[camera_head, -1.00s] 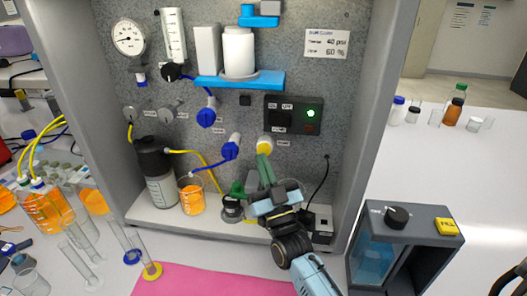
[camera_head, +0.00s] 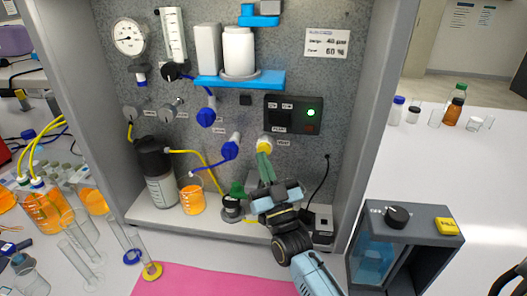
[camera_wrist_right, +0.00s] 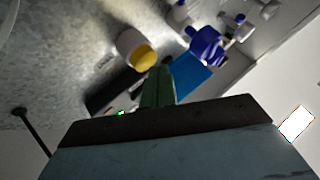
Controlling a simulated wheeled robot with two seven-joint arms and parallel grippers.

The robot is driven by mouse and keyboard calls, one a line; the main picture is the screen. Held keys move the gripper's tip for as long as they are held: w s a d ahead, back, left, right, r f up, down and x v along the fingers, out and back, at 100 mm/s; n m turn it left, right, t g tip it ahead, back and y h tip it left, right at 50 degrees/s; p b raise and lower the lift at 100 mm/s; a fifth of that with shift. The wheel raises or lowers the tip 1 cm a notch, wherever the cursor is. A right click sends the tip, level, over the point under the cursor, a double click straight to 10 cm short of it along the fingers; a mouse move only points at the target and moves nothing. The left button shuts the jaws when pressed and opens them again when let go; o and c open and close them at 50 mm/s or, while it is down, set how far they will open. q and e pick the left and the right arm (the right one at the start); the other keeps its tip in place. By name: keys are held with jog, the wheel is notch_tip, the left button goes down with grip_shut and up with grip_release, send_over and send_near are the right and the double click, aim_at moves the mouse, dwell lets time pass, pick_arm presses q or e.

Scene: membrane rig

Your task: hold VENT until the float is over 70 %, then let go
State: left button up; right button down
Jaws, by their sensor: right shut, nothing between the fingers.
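The VENT button (camera_head: 265,146) is a yellow-ended white knob on the grey panel, below the black switch box. It also shows in the right wrist view (camera_wrist_right: 145,57). My right gripper (camera_head: 263,157) is shut and empty, its green fingertips just below the yellow face in the head view. In the wrist view the fingertips (camera_wrist_right: 163,70) are close beside the yellow face; I cannot tell if they touch it. The float tube (camera_head: 172,35) stands upright at the panel's upper left; its float is too small to read.
The switch box (camera_head: 293,115) has a lit green lamp. Blue valves (camera_head: 231,149) sit left of VENT. A sign (camera_head: 327,43) reads 40 psi and 60 %. A beaker of orange liquid (camera_head: 192,197) and a dark-topped bottle (camera_head: 158,180) stand on the shelf below.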

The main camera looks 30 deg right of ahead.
jog(key=shift+w+d, duration=0.45)
jog(key=shift+w, duration=0.1)
dwell(0.9)
dwell(1.5)
jog(key=shift+s+a+p, duration=0.3)
jog(key=shift+s+a, duration=0.3)
jog(key=shift+s, duration=0.2)
jog(key=shift+s+a, duration=0.1)
jog(key=shift+s+a+p, duration=0.5)
jog(key=shift+s+a, duration=0.2)
jog(key=shift+s, duration=0.25)
jog(key=shift+s+a+p, duration=0.45)
jog(key=shift+s+a, duration=0.25)
jog(key=shift+s, duration=0.25)
